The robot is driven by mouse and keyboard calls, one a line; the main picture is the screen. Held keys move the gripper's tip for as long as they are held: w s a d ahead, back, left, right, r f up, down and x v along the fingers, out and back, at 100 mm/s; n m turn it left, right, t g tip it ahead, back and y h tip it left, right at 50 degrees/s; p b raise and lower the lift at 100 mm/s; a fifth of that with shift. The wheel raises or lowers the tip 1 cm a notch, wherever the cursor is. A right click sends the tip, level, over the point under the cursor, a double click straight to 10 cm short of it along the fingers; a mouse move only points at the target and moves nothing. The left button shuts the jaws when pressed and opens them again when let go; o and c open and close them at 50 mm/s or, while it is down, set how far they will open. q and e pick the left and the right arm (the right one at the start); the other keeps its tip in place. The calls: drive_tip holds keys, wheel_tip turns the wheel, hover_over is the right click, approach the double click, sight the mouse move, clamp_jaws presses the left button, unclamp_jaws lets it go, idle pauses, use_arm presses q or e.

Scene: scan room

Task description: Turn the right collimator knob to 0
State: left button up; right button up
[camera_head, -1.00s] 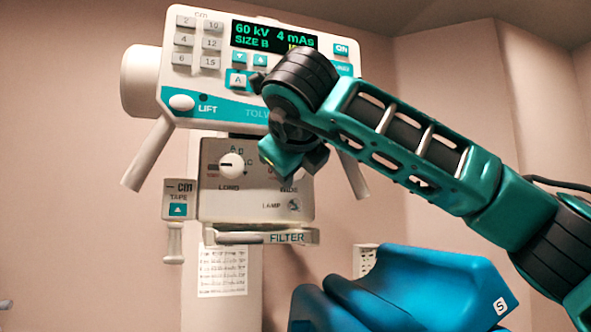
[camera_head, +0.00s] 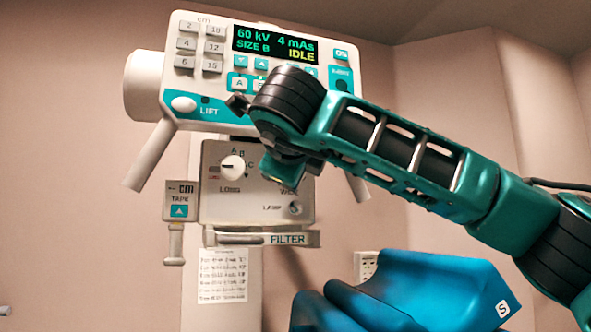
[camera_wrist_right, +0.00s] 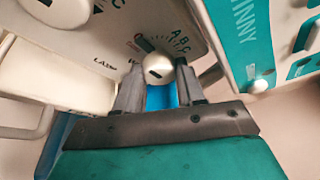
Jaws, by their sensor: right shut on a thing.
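The right collimator knob (camera_wrist_right: 158,68) is a pale round knob with a dark mark on its face, on the grey collimator panel (camera_head: 215,205). Letters A, B, C and a red mark are printed around it in the right wrist view; I cannot read a 0 or tell exactly where the knob points. My right gripper (camera_wrist_right: 158,82) is shut on this knob, one finger on each side. In the head view my right arm and hand (camera_head: 284,165) hide the knob. The similar left knob (camera_head: 232,168), labelled LONG, is free. My left gripper is not in view.
Above is the control head with its screen (camera_head: 274,45) reading IDLE. Its pale handles (camera_head: 148,157) slant down on both sides. A FILTER rail (camera_head: 262,238) runs below the panel, a tape box (camera_head: 179,200) hangs at left. A blue padded piece (camera_head: 430,285) stands lower right.

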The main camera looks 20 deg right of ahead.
drive_tip(key=shift+r, duration=0.1)
drive_tip(key=o, duration=1)
drive_tip(key=shift+s, duration=0.1)
drive_tip(key=b+v, duration=0.2)
drive_tip(key=v, duration=1)
drive_tip(key=shift+s+a, duration=0.15)
drive_tip(key=shift+s, duration=0.25)
